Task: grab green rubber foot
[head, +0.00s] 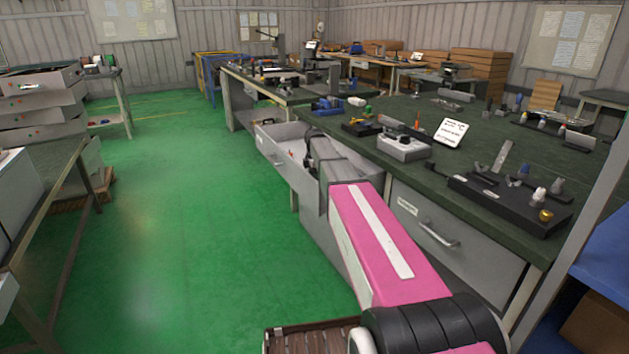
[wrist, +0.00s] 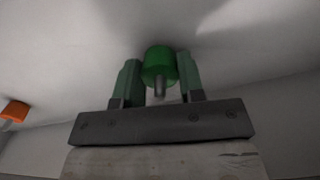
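The green rubber foot (wrist: 160,66) shows in the wrist view as a short green cylinder with a metal stud pointing back toward my gripper. My gripper (wrist: 159,74) has one green finger on each side of the foot, with hardly any gap visible. I cannot tell whether the fingers press on it or only stand beside it. In the head view my arm reaches down into the open grey drawer (head: 272,150) under the green-topped bench. The foot and fingertips are hidden there by my arm and the drawer.
An orange piece (wrist: 15,111) lies in the drawer, left in the wrist view. The drawer walls are close around my gripper. The bench top (head: 480,125) beside my arm carries a grey device (head: 404,147) and a black fixture (head: 510,203). Green floor lies clear to the left.

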